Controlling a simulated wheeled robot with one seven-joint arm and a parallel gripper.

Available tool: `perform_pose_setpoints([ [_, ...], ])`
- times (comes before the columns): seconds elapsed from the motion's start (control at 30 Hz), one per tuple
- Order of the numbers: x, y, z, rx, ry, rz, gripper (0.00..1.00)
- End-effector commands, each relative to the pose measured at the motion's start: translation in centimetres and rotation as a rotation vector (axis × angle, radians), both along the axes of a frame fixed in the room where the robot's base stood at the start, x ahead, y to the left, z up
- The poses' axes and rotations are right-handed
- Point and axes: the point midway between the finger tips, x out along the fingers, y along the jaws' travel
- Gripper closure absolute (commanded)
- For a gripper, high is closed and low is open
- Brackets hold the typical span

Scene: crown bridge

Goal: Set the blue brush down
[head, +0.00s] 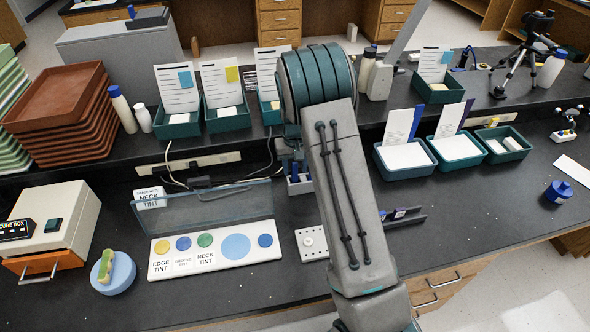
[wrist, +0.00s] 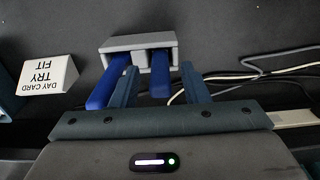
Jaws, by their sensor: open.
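Two blue brushes stand in a pale grey two-slot holder (wrist: 139,42) in the wrist view. The left blue brush (wrist: 105,90) leans outside my left finger. The other blue brush (wrist: 160,76) lies between my two fingers, with a gap on each side visible. My gripper (wrist: 161,88) is open and its fingertips are close to the holder. In the head view the holder (head: 300,185) stands at the back of the front bench, partly hidden by my arm. I cannot tell which brush the task means.
Pale cables (wrist: 250,70) run right of the holder. A "TRY FIT" card (wrist: 47,74) stands left of it. In the head view, a tint board (head: 216,252) with coloured discs and a clear screen (head: 212,210) lie left of my arm.

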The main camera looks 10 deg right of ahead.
Motion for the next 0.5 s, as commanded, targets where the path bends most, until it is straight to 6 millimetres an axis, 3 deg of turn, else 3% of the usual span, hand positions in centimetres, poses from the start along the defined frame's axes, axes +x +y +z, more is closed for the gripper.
perform_pose_setpoints([
  [0.3, 0.1, 0.0, 6.9, 0.001, -0.005, 0.0, 0.59],
  [0.5, 0.0, 0.0, 9.7, 0.0, -0.002, 0.0, 0.59],
])
